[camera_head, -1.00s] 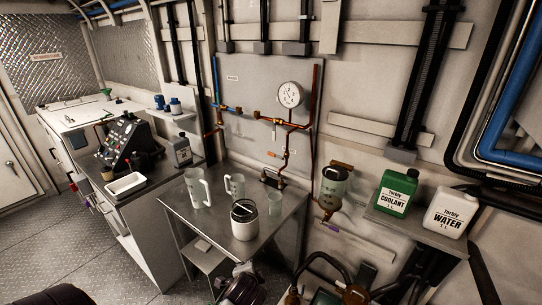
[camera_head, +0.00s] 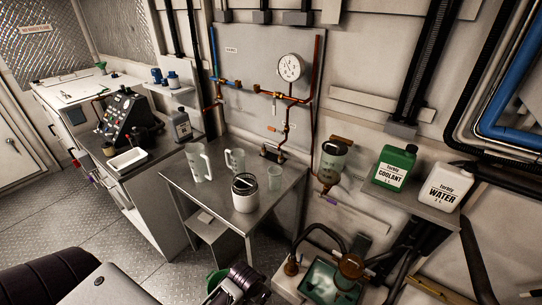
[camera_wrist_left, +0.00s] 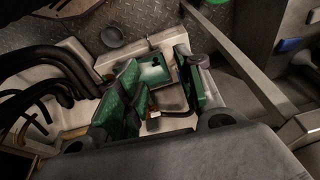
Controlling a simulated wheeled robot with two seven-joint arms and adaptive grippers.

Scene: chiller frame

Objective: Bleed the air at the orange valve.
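Orange pipework (camera_head: 290,97) runs along the back wall below a round white gauge (camera_head: 290,67). A brass-coloured valve (camera_head: 257,90) sits on its left part; which fitting is the orange valve is hard to tell at this size. My left gripper (camera_head: 236,286) is at the bottom edge of the head view, below the steel table and well away from the pipework. In the left wrist view its two green-padded fingers (camera_wrist_left: 160,90) stand apart, with nothing visibly held. A basin with green inside (camera_wrist_left: 153,70) shows beyond them. My right gripper is not in view.
A glass vessel (camera_head: 332,162) hangs on the wall. Coolant (camera_head: 394,168) and water (camera_head: 444,186) jugs stand on a right shelf. Black hoses crowd the lower right.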

